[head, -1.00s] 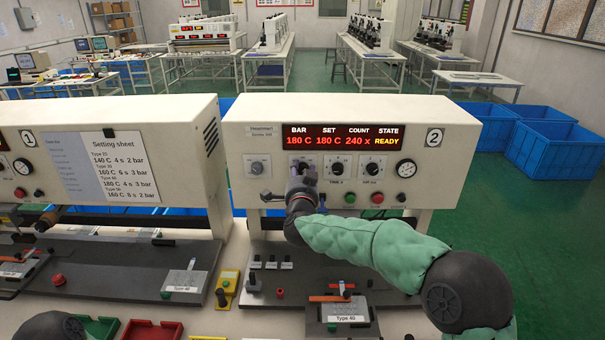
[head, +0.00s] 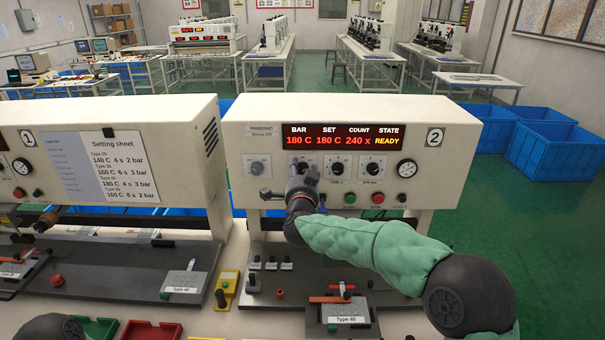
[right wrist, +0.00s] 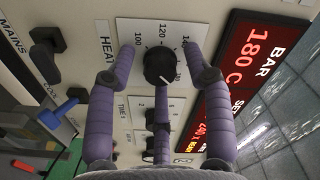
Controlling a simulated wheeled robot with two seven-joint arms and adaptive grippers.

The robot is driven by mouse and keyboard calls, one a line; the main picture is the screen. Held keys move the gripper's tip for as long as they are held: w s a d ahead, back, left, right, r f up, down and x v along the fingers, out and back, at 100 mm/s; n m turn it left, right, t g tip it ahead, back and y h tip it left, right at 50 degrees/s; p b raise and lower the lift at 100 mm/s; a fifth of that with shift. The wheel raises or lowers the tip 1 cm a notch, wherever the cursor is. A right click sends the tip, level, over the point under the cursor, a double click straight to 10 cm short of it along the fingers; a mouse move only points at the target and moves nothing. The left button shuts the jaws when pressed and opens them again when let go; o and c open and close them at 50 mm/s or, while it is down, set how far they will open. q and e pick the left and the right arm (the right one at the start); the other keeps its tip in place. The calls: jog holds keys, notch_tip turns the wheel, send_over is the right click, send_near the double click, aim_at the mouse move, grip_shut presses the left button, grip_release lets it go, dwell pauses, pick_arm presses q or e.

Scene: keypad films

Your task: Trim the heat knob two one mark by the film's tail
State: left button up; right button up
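The heat knob (right wrist: 160,68) is a round black knob on a white dial plate marked HEAT. Its white pointer line faces the lower right in the right wrist view. My right gripper (right wrist: 157,52) has purple fingers spread on both sides of the knob, with visible gaps, and another finger below it. In the head view my right gripper (head: 299,185) covers most of this dial on press 2. The display (head: 343,136) reads BAR 180 C, SET 180 C, COUNT 240 x, READY. A Type 40 plate (head: 345,319) sits on the press bed; I cannot make out a film tail.
The time dial (head: 337,168) and another dial (head: 373,168) sit right of the heat dial, above coloured buttons. The mains switch (head: 258,168) is to its left. A setting sheet (head: 104,166) hangs on the left press. A yellow holder (head: 226,290) stands between the presses.

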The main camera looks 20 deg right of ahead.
jog(key=shift+s, duration=0.1)
jog(key=v, duration=1.2)
jog(key=shift+r, duration=0.15)
